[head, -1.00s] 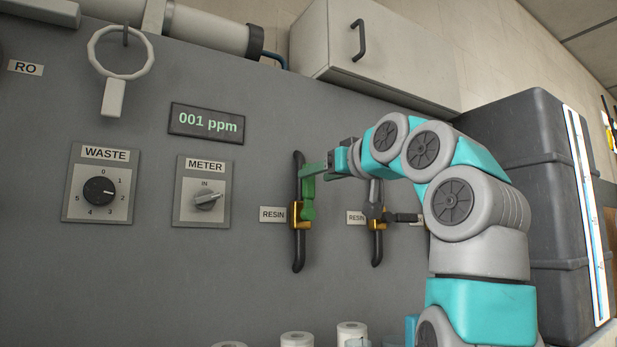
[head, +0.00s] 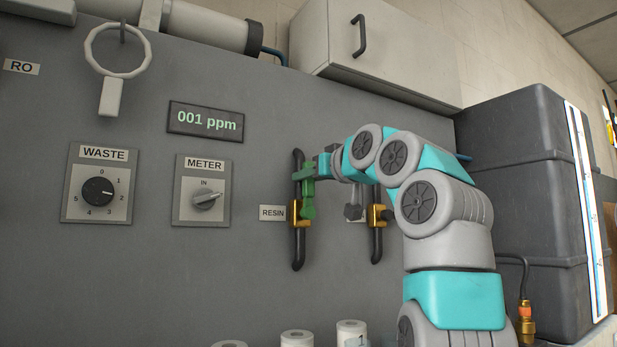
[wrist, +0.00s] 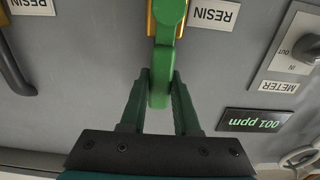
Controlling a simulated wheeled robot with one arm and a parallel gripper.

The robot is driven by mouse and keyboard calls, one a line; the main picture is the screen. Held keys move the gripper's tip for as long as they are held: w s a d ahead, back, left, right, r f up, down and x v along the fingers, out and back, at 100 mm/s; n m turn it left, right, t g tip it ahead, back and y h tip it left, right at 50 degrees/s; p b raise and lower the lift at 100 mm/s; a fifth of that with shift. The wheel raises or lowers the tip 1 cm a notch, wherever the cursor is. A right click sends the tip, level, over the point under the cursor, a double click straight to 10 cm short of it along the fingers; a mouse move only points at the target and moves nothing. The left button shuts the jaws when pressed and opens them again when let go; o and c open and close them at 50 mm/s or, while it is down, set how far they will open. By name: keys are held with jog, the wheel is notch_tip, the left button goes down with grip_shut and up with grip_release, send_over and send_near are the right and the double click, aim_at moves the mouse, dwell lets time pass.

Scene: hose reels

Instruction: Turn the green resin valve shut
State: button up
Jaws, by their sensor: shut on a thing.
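The green resin valve has a green lever (head: 308,197) on a brass body (head: 299,214), set in a dark vertical pipe (head: 298,250). The lever points upward, roughly along the pipe. In the wrist view the green lever (wrist: 160,90) runs down between my two green fingers. My gripper (head: 309,172) is shut on the lever's upper end, reaching in from the right. It also shows in the wrist view (wrist: 159,85). The RESIN label (head: 272,213) is left of the valve. The fingers partly hide the lever's end.
A second brass valve (head: 376,216) on a dark pipe stands to the right, partly behind my arm. Left are the METER knob (head: 205,201), WASTE dial (head: 98,191) and a display (head: 206,121) reading 001 ppm. A dark tank (head: 525,200) stands at right.

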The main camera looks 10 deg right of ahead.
grip_shut()
dwell(0.4)
jog(key=shift+w+d+m, duration=0.15)
jog(key=shift+d+m, duration=0.2)
jog(key=shift+m, duration=0.35)
dwell(1.9)
dwell(0.4)
jog(key=shift+d+f, duration=0.1)
jog(key=shift+d, duration=0.1)
